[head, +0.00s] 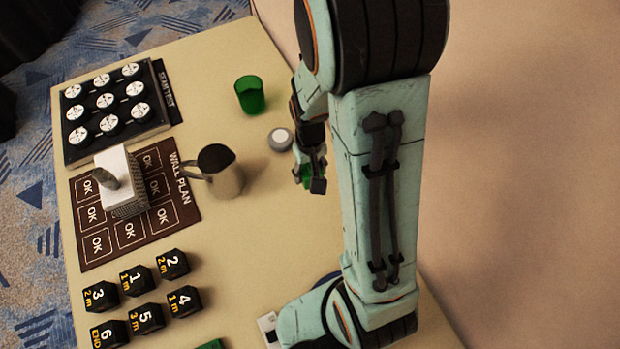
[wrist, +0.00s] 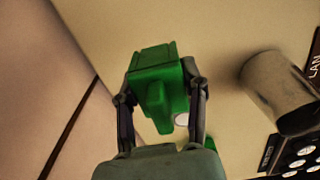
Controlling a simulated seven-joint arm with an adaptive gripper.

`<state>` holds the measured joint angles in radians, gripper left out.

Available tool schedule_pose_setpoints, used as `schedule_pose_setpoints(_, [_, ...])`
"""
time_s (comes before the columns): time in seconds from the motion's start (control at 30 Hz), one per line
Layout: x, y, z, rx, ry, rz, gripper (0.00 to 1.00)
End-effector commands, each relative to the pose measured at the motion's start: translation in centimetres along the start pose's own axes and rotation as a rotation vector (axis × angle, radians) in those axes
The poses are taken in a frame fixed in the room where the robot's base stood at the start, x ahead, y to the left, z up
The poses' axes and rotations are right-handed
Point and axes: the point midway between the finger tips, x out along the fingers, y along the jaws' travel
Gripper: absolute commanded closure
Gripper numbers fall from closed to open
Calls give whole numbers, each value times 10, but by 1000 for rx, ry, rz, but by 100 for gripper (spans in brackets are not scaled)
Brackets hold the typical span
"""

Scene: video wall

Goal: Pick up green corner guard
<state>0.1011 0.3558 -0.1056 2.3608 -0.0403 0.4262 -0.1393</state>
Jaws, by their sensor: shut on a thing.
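The green corner guard (wrist: 158,80) is between the two fingers of my gripper (wrist: 160,95) in the wrist view, with a finger against each side. In the head view a small green part of it (head: 307,172) shows at my gripper (head: 311,182), mostly hidden by the fingers and arm. My gripper is shut on the guard, over the right part of the table, right of the metal pitcher. The exact height above the table is hard to tell.
A green cup (head: 250,94), a small white-topped disc (head: 280,139) and a metal pitcher (head: 220,171) stand nearby. A wall plan board (head: 185,205) bears a white block (head: 122,180). Black numbered blocks (head: 137,280) and a button tray (head: 75,152) lie left.

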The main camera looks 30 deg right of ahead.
Motion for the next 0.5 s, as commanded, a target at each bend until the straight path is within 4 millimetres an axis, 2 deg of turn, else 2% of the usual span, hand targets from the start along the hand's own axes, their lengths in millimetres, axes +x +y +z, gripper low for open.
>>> schedule_pose_setpoints(0.13, [-8,0,0,0,1,0,85])
schedule_pose_setpoints(0.5, [-8,0,0,0,0,0,85])
